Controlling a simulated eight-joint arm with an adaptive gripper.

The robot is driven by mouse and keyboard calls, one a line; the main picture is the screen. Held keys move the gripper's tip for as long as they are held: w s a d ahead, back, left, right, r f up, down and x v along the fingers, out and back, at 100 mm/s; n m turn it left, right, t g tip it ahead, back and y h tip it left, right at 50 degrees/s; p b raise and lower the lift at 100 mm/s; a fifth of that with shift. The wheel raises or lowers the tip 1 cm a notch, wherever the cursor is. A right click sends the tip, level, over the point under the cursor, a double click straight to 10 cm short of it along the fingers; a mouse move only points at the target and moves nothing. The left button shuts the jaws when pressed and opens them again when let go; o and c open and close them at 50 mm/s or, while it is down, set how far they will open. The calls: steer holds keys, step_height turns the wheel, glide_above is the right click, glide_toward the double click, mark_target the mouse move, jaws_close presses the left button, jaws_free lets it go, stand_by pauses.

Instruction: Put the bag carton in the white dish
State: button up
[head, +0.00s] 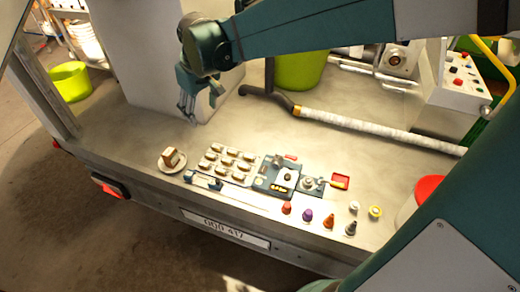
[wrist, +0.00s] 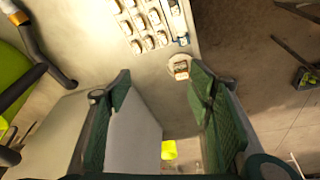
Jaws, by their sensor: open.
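The bag carton (head: 171,157), a small brown and white box, stands on the white dish (head: 164,168) at the left front of the trailer bed. In the wrist view the carton (wrist: 181,67) also lies within the rim of the dish (wrist: 171,63), beyond the right fingertip. My gripper (head: 189,112) is above the bed, behind and above the dish, apart from both. Its green-padded fingers are spread in the wrist view (wrist: 158,74), with nothing held between them.
A white tray of several small packs (head: 231,163) lies right of the dish, beside a dark device (head: 275,178). Several coloured bottles (head: 307,215) stand at the front. A grey block (head: 150,60) stands behind my gripper. A long white roller (head: 375,130) crosses the right side.

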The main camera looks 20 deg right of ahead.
steer(key=s+d+m+t, duration=0.2)
steer(key=s+d, duration=0.3)
steer(key=s, duration=0.8)
steer(key=s+d+m+t, duration=0.1)
steer(key=s+d, duration=0.4)
steer(key=s, duration=0.8)
steer(key=shift+s+d+f+m+t+h, duration=0.2)
steer(key=shift+s+f+m+t+h, duration=0.15)
steer(key=shift+m, duration=0.45)
